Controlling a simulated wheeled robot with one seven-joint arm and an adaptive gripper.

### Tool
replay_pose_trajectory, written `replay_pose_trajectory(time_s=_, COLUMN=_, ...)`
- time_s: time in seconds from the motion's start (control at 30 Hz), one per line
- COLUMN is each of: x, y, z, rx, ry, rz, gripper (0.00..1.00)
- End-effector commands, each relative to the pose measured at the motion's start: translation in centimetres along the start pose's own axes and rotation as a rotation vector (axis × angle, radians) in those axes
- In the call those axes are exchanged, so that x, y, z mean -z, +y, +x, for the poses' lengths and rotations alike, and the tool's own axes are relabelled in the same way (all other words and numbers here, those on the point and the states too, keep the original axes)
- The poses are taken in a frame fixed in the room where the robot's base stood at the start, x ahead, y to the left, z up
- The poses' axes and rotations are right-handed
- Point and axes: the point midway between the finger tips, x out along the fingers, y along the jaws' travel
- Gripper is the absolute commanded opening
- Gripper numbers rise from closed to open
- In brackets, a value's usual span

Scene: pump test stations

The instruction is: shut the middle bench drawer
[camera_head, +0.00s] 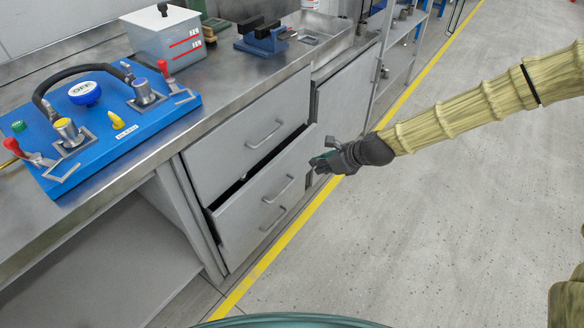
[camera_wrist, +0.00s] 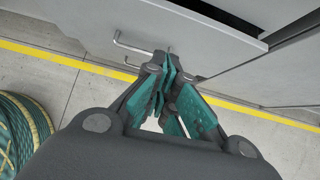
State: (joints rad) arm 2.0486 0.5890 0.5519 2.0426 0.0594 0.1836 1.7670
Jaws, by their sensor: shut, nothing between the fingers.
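The middle bench drawer (camera_head: 246,205) is a grey front with a bar handle (camera_head: 278,190), standing out a little from the bench with a dark gap along its top edge. In the wrist view a grey drawer front (camera_wrist: 215,40) with a bar handle (camera_wrist: 130,45) lies beyond the fingers, with a dark opening at the upper right. My gripper (camera_head: 314,162) is shut and empty, at the right end of the drawer front. Its teal-padded fingers also show in the wrist view (camera_wrist: 167,62), just right of the handle. I cannot tell whether they touch the front.
The top drawer (camera_head: 233,145) looks flush. Another bar handle (camera_head: 272,221) shows low down. A blue pump panel (camera_head: 105,125), a grey box (camera_head: 163,38) and a blue vise (camera_head: 264,42) stand on the benchtop (camera_head: 230,75). The floor (camera_head: 430,220) right of the yellow line is clear.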

Motion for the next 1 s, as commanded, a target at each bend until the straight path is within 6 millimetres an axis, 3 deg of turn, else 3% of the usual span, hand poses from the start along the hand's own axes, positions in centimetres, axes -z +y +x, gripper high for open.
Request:
replay_pose_trajectory(time_s=0.27, x=-0.3, y=-0.3, z=2.1, rx=0.0, ry=-0.007, rz=0.022, gripper=0.0)
replay_pose_trajectory(time_s=0.77, x=-0.3, y=-0.2, z=10.3, rx=0.0, ry=-0.007, rz=0.02, gripper=0.0)
replay_pose_trajectory(time_s=1.0, x=-2.4, y=-0.3, z=11.9, rx=0.001, ry=-0.008, rz=0.018, gripper=0.0)
